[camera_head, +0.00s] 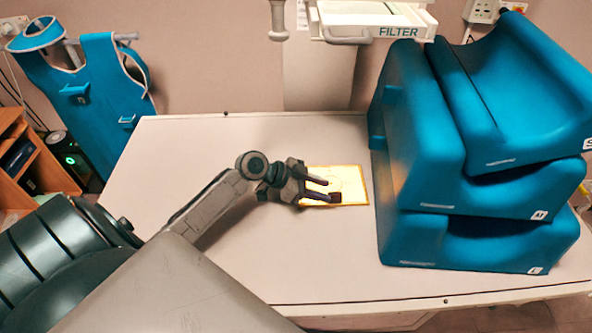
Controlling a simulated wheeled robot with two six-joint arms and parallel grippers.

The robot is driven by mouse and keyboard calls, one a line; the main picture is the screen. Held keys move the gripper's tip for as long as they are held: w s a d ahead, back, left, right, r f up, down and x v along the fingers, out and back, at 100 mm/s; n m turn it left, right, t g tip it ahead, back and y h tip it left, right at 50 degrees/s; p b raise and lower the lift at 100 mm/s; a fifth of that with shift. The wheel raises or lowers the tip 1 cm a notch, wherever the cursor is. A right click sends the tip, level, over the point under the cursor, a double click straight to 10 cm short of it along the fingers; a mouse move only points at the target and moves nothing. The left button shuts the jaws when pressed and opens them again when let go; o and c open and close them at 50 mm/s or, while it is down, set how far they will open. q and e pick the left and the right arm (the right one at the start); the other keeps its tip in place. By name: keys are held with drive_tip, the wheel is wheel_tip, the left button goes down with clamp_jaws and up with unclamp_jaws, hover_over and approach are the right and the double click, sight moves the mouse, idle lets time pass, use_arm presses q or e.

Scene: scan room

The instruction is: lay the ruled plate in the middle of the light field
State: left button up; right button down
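The light field (352,178) is a bright yellow patch on the pale table, left of the blue cushions. My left gripper (332,190) reaches over its left part from the left. Its two dark fingers point right and stand apart, with bright field showing between them. They hide part of the field. Faint thin lines show in the patch, but I cannot tell whether they belong to the ruled plate or to the light. No separate plate can be made out. My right gripper is not in view.
Stacked blue cushions (415,130) fill the right side of the table (190,150). A white filter unit (375,22) hangs above the back edge. A blue apron (90,90) hangs at the left, near a wooden shelf (45,165). The table's back left is clear.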

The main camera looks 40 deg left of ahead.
use_arm(q)
drive_tip(key=b+v, duration=0.3)
drive_tip(key=v, duration=0.6)
drive_tip(key=shift+s+a, duration=0.15)
drive_tip(key=shift+a, duration=0.05)
drive_tip(key=shift+r, duration=0.15)
